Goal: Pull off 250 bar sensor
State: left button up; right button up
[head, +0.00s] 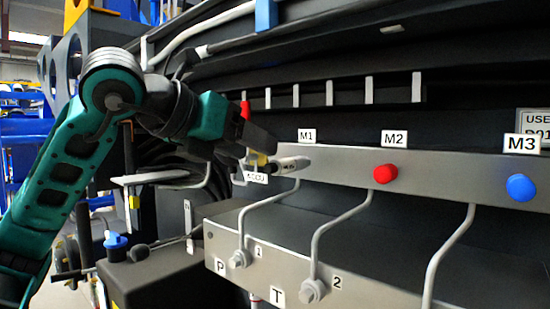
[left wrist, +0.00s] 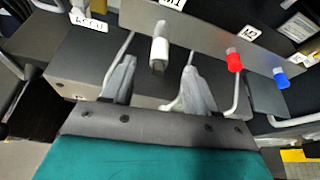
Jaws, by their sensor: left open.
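The sensor (head: 291,164), a pale grey cylinder, sticks out of the grey panel below the M1 label (head: 307,135). In the left wrist view the sensor (left wrist: 159,50) stands upright in the picture, with its dark free end near the gap between my fingertips. My left gripper (head: 259,158) is just left of the sensor's free end in the head view. In the left wrist view my left gripper (left wrist: 158,67) is open, its grey fingers apart on either side and empty. Whether a finger touches the sensor cannot be told. My right gripper is not in view.
A red cap (head: 385,173) sits below M2 and a blue cap (head: 521,187) below M3. Bent grey pipes (head: 340,222) run down to a lower block (head: 290,275) marked P and T. An ACCU label (head: 256,178) and black hoses lie near my gripper.

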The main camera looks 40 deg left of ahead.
aim_at(280, 162)
pick_arm(q)
jog(key=x, duration=0.7)
jog(key=shift+w+d+f, duration=0.1)
jog(key=shift+w+f, duration=0.1)
jog(key=shift+w, duration=0.3)
jog(key=shift+c, duration=0.5)
jog(key=c, duration=0.9)
jog(key=o, duration=0.5)
jog(key=shift+c, duration=0.2)
grip_shut()
jog(key=shift+s, duration=0.1)
